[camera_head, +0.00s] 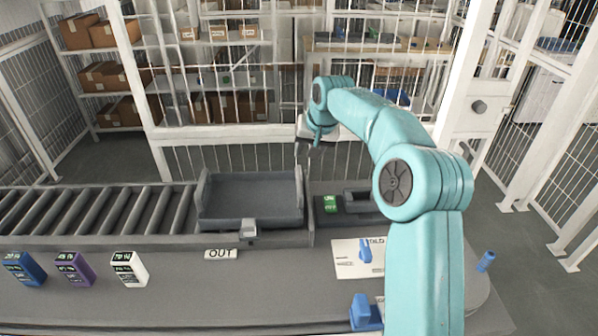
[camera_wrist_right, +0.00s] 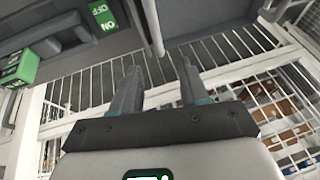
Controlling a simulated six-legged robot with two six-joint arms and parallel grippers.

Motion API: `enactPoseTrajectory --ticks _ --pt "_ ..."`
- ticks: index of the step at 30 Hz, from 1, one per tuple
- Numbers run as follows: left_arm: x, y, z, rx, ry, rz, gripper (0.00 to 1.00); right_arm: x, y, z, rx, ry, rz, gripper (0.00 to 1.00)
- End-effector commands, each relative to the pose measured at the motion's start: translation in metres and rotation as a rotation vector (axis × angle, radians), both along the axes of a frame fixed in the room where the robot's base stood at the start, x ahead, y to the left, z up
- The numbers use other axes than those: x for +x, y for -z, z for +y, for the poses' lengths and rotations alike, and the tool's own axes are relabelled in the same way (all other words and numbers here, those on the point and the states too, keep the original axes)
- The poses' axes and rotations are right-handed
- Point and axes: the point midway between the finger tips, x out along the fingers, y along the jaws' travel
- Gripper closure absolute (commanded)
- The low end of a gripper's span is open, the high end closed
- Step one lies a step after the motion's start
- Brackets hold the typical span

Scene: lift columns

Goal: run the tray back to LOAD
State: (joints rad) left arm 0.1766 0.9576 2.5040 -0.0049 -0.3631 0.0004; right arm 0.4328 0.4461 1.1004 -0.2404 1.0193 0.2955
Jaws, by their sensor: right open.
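The dark grey tray (camera_head: 250,188) sits empty at the right end of the roller conveyor (camera_head: 110,212), behind the OUT label (camera_head: 221,253). A small grey block (camera_head: 248,229) is at its front edge. No LOAD label shows. A green-marked switch (camera_head: 331,204) is just right of the tray; green ON/OFF markings (camera_wrist_right: 103,14) show in the wrist view. My right gripper (camera_head: 310,143) is raised behind the tray's right end, small in the head view. In the wrist view its fingers (camera_wrist_right: 160,80) are apart with nothing between them. My left gripper is out of view.
Blue (camera_head: 24,268), purple (camera_head: 73,268) and white (camera_head: 128,268) labelled blocks stand at front left. A white picture card (camera_head: 350,262) and a blue piece (camera_head: 362,312) are at front right. White mesh fencing (camera_head: 225,155) runs behind the conveyor. The rollers left of the tray are clear.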

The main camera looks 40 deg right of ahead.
Motion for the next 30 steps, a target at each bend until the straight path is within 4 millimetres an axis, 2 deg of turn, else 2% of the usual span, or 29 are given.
enactPoseTrajectory --ticks 9,15,21,29,30 --pt "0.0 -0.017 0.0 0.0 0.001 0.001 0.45 0.028 0.069 -0.008 0.002 0.002 0.005 0.56" --pt "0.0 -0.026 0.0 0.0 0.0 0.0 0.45 0.045 0.101 -0.014 0.001 0.002 0.003 0.56" --pt "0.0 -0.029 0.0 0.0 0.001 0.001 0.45 0.052 0.117 -0.017 0.0 0.002 0.0 0.56" --pt "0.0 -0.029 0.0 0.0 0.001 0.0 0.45 0.054 0.119 -0.018 0.0 0.002 0.0 0.56" --pt "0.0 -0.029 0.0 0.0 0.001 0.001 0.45 0.054 0.118 -0.018 0.0 0.002 0.0 0.62"
